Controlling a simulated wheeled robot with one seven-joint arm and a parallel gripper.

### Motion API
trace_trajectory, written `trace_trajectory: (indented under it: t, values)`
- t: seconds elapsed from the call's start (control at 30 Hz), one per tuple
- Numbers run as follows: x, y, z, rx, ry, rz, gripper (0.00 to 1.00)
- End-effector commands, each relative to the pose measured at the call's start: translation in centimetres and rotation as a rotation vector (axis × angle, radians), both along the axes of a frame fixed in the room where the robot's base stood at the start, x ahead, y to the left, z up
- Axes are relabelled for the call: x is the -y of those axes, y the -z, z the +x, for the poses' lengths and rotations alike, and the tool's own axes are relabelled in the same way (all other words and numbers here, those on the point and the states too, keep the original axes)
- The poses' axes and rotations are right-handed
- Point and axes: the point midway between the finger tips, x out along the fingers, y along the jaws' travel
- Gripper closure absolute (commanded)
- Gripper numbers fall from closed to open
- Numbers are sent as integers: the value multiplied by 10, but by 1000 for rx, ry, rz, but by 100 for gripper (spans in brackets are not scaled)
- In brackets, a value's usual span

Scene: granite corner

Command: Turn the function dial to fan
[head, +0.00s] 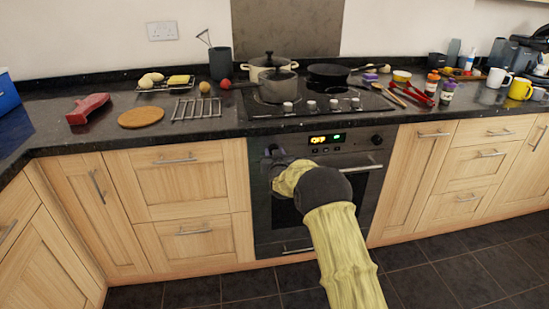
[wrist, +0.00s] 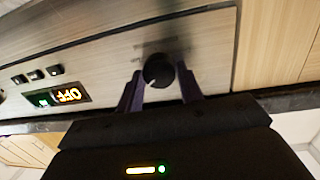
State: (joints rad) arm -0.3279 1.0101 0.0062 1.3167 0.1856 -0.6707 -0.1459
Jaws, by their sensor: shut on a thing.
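The oven (head: 320,205) sits under the counter, and its display (head: 327,139) is lit orange and green. In the wrist view, which is upside down, the display (wrist: 70,96) reads OFF. The function dial (wrist: 158,70) is a round black knob between the two purple fingers of my gripper (wrist: 161,82), which is shut on it. In the head view my gripper (head: 272,152) is at the left end of the oven panel, and it and my arm hide that dial. A second knob (head: 377,138) shows at the panel's right end.
The oven handle (head: 361,169) runs below the panel, partly behind my arm. The dark counter edge overhangs above. The hob (head: 318,100) has several knobs, a pot (head: 278,87) and a pan (head: 328,73). Wooden cupboards flank the oven.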

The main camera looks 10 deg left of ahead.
Motion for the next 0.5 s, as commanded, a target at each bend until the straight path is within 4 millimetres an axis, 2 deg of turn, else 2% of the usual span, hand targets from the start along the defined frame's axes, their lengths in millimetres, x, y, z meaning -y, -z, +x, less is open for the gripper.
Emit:
trace_trajectory:
  t: [0.5]
  values:
    - [3, 4, 1, -138, 0, 474, 86]
